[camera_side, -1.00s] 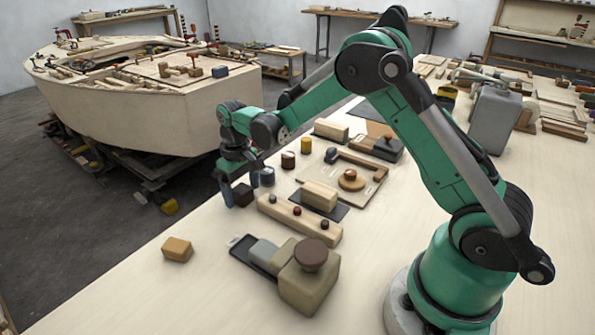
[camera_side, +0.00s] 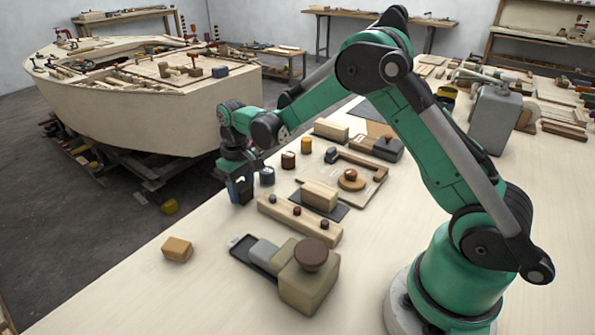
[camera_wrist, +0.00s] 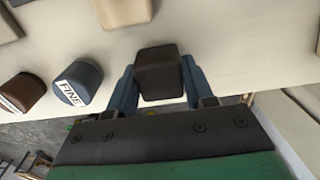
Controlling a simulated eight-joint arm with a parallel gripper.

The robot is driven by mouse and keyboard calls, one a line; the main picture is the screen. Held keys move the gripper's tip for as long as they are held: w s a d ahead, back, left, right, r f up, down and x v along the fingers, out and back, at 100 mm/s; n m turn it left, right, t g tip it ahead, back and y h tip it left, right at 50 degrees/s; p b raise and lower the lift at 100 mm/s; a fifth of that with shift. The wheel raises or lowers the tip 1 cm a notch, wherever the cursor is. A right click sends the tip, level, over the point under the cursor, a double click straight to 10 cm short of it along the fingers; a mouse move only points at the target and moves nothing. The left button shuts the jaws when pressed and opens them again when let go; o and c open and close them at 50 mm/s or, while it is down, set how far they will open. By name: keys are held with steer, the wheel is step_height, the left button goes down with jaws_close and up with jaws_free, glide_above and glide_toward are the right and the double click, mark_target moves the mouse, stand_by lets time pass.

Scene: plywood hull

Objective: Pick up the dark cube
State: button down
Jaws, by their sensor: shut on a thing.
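The dark cube (camera_wrist: 160,72) is between the two blue fingers of my gripper (camera_wrist: 158,68) in the wrist view, one finger against each side. My gripper is shut on it. In the side view my gripper (camera_side: 241,190) points down over the far left edge area of the plywood table, and the fingers largely hide the dark cube. I cannot tell whether the cube is touching the table or just clear of it.
A blue labelled round pot (camera_wrist: 78,80) and a brown one (camera_wrist: 24,92) stand left of the cube in the wrist view. In the side view a long wooden block with knobs (camera_side: 300,219) lies nearby, and an orange-tan block (camera_side: 177,249) sits nearer the front.

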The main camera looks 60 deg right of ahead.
step_height(320, 180, up, 20)
steer(key=shift+f, duration=0.25)
steer(key=c, duration=0.9)
jaws_free()
steer(key=shift+c, duration=0.2)
steer(key=c, duration=0.5)
glide_above(325, 222)
step_height(325, 222, down, 10)
steer(key=shift+w+f, duration=0.1)
steer(key=shift+w, duration=0.05)
steer(key=shift+f, duration=0.2)
steer(key=shift+s+f, duration=0.2)
steer(key=shift+f, duration=2.35)
